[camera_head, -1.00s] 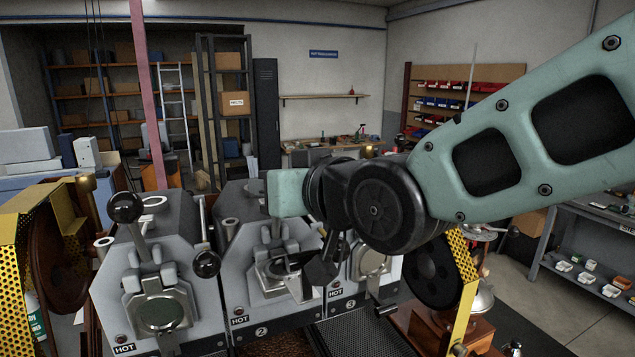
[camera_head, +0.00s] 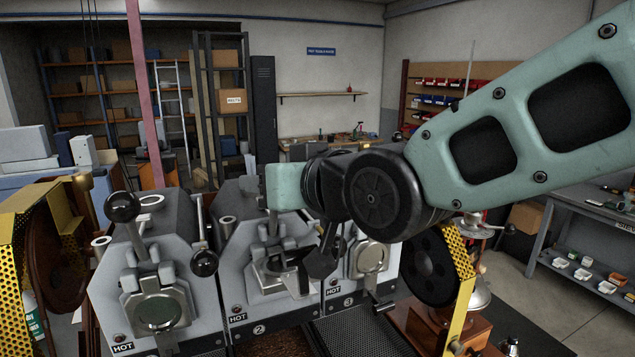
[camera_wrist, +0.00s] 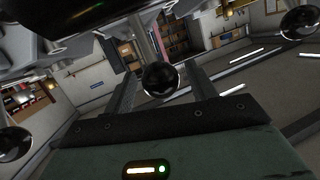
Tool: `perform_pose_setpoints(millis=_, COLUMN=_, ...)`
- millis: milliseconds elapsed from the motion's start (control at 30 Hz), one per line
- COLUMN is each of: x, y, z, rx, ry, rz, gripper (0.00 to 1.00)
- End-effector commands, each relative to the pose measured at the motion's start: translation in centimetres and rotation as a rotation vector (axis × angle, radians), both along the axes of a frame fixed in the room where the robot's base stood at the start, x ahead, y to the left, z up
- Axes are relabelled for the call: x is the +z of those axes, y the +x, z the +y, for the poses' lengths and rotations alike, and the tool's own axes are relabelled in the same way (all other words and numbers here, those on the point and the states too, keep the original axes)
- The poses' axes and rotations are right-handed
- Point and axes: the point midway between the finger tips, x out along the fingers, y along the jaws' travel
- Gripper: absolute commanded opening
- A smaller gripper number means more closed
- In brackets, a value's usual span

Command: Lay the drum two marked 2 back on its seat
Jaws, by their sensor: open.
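Drum two (camera_head: 268,235), with the round 2 label (camera_head: 259,330) below it, is the middle of three grey roaster units. Its front fitting (camera_head: 290,268) looks tilted, with a dark opening; my wrist hides part of it, and I cannot tell whether the drum rests on its seat. My wrist is over the upper right of drum two in the head view, where the fingertips cannot be made out. In the wrist view my gripper (camera_wrist: 163,90) is open, and a black ball knob (camera_wrist: 160,78) shows between its fingers. I cannot tell whether they touch it.
Unit one (camera_head: 150,245) and unit three (camera_head: 370,258) flank drum two, with HOT labels along the front. Black ball knobs (camera_head: 124,207) stick out at the left. A yellow perforated guard (camera_head: 460,265) and a dark wheel stand at right.

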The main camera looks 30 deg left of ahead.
Motion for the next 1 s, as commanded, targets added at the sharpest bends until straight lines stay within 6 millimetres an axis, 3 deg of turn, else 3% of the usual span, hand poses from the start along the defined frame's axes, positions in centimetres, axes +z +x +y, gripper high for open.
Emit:
perform_pose_setpoints(millis=167, x=0.2, y=-1.0, z=-2.3, rx=-0.002, ry=0.001, rz=-0.004, gripper=0.57)
perform_pose_setpoints(millis=700, x=3.7, y=-5.5, z=-11.9, rx=-0.002, ry=0.0, rz=-0.006, gripper=0.57)
perform_pose_setpoints(millis=1000, x=4.3, y=-6.8, z=-14.7, rx=-0.001, ry=0.001, rz=-0.003, gripper=0.57)
